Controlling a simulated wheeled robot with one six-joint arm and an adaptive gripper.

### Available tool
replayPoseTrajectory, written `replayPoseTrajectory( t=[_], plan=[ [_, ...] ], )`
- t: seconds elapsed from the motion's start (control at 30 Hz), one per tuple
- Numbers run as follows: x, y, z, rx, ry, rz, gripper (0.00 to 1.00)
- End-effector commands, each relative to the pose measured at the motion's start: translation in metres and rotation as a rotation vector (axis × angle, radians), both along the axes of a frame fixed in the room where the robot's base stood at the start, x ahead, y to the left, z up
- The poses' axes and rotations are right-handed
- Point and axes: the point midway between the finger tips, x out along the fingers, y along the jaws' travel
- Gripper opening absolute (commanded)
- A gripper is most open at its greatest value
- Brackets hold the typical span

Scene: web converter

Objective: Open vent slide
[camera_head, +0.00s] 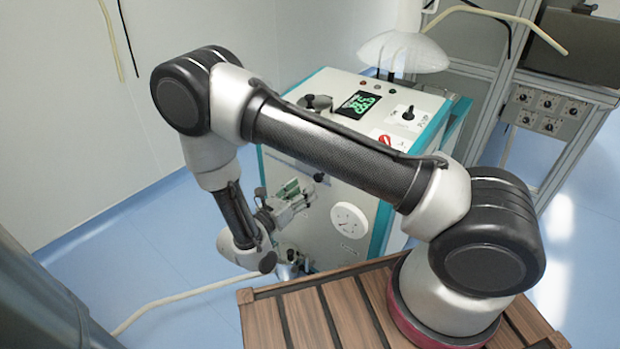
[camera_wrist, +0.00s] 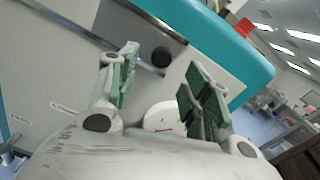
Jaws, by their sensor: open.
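A round black knob (camera_wrist: 161,57) sits on a flat metal slide strip (camera_wrist: 150,25) on the machine's pale front panel; this looks like the vent slide. In the head view the small dark knob (camera_head: 318,177) shows just right of my gripper (camera_head: 294,192). In the wrist view my gripper (camera_wrist: 163,75) is open, with green finger pads on either side of the knob. The knob appears beyond the fingertips, between them; I cannot tell whether either pad touches it. How far the slide stands open cannot be told.
The machine (camera_head: 310,165) has a green display (camera_head: 359,104) and controls on top. A round white dial (camera_head: 349,221) is right of my gripper and also shows in the wrist view (camera_wrist: 162,117). A pale hose (camera_head: 180,295) runs along the blue floor.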

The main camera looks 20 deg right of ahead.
Motion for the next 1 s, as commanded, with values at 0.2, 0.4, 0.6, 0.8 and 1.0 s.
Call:
replayPoseTrajectory(
  t=[0.2, 0.4, 0.6, 0.8, 1.0],
  plan=[
    [0.019, -0.029, 0.001, -0.003, 0.0, -0.011, 0.49],
    [0.036, -0.053, 0.001, -0.004, 0.0, -0.009, 0.49],
    [0.043, -0.062, 0.001, -0.002, 0.0, -0.008, 0.49],
    [0.043, -0.062, 0.001, -0.002, 0.0, -0.008, 0.49],
    [0.043, -0.062, 0.001, -0.002, 0.0, -0.008, 0.14]
  ],
)
